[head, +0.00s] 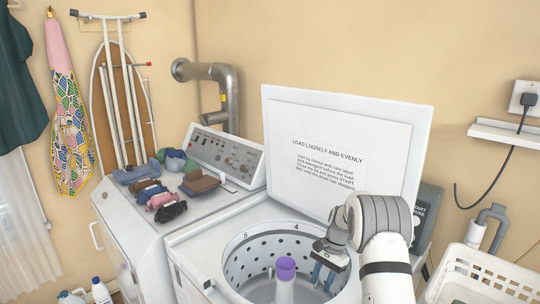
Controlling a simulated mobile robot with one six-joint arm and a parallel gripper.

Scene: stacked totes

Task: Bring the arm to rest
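My arm comes in from the lower right. My gripper (323,276) points down into the open drum of the washer (240,240), near the drum's right side. Its two bluish fingers stand apart, and I see nothing between them. The drum's agitator with a purple top (286,268) stands to the left of the gripper, apart from it.
The washer's lid (345,120) stands open behind my arm. Several folded or rolled cloths (165,180) lie on the dryer (130,215) at left. A white basket (480,275) is at lower right. A small white shelf (508,133) juts from the right wall.

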